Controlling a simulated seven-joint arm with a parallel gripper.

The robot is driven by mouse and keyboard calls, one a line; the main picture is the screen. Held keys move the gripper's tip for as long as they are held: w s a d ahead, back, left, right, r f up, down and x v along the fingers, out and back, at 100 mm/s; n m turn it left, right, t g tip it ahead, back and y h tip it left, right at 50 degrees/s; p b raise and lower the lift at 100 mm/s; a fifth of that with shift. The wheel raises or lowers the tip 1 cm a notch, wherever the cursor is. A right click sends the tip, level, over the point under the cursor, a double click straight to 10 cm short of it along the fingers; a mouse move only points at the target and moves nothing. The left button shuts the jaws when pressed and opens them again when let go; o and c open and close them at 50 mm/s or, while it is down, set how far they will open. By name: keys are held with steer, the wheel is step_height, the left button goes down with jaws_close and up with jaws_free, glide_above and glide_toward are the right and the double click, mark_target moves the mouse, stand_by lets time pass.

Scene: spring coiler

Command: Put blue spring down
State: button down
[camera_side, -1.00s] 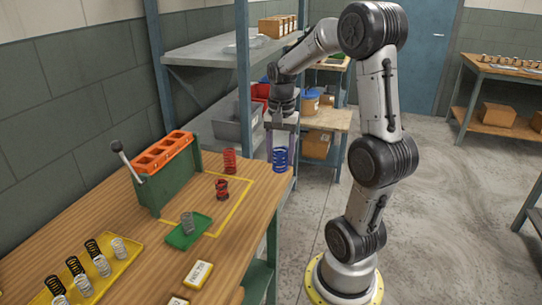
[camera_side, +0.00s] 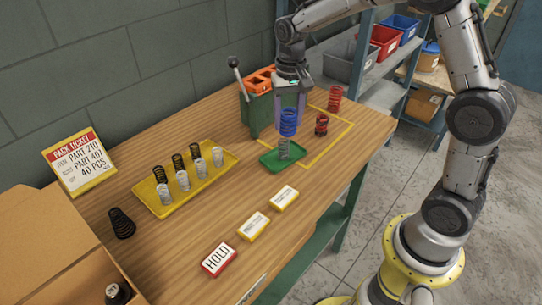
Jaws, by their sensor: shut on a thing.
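My gripper (camera_side: 289,101) is shut on the blue spring (camera_side: 288,123), which hangs upright below the fingers. In the picture the blue spring sits just above a grey spring (camera_side: 284,149) standing on a small green tray (camera_side: 268,158). Its lower end meets or overlaps the grey spring's top in the picture; I cannot tell whether they touch. The fingers hide part of the blue spring's top.
A red spring (camera_side: 335,98) and a dark-and-red spring (camera_side: 321,124) stand to the right. The green coiler (camera_side: 258,108) with its lever is behind left. A yellow tray (camera_side: 223,161) holds several black and white springs. Label cards lie in front.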

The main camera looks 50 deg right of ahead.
steer(key=w+a+n, duration=0.3)
steer(key=w+a, duration=0.1)
steer(key=shift+w+r+n, duration=0.25)
steer(key=shift+w+n, duration=0.05)
steer(key=shift+w, duration=0.1)
stand_by(0.5)
